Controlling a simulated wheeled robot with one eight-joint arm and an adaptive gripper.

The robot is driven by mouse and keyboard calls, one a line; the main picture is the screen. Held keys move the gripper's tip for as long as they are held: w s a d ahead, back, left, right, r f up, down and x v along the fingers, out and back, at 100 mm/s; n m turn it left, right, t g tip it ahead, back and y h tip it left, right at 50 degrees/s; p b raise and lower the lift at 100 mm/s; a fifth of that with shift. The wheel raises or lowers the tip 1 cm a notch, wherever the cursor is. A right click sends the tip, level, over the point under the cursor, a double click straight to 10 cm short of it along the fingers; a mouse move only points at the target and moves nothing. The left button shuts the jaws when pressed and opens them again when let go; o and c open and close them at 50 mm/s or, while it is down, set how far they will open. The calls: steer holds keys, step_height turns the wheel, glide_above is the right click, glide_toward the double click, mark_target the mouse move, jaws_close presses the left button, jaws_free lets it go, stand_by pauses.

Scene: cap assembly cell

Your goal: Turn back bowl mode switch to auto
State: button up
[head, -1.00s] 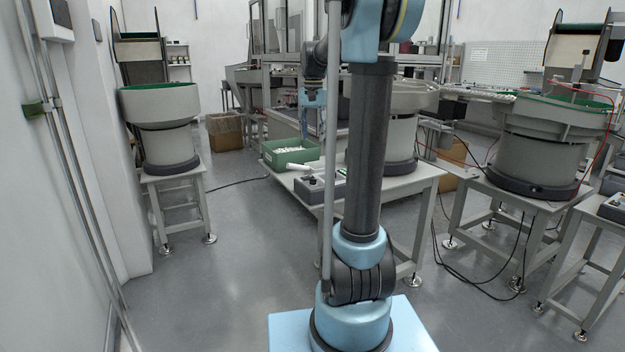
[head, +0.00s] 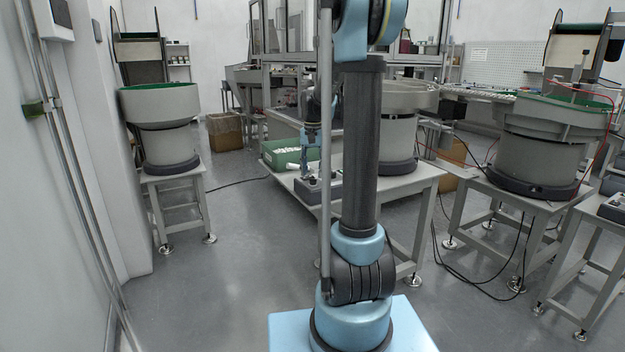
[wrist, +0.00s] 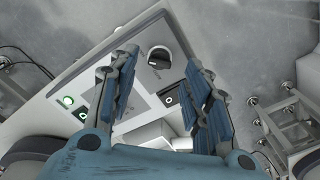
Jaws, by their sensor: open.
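The control box (head: 318,194) sits on the grey table by the middle bowl feeder, partly hidden by my arm. In the wrist view its panel shows a black round mode switch knob (wrist: 159,57) with a light pointer mark; I cannot read its position labels. My gripper (wrist: 161,62) is open and empty, its blue fingers on either side of the knob in that view. I cannot tell whether they touch it. In the head view my gripper (head: 306,170) hangs pointing down just over the box.
The panel also carries a lit green button (wrist: 67,101) and a black rocker switch (wrist: 171,95). A green bin (head: 283,155) of white parts stands behind the box. The middle bowl feeder (head: 402,130) is to the right on the same table. Open floor lies to the left.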

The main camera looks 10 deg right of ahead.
mark_target(313, 181)
steer(key=shift+f, duration=1.8)
jaws_close()
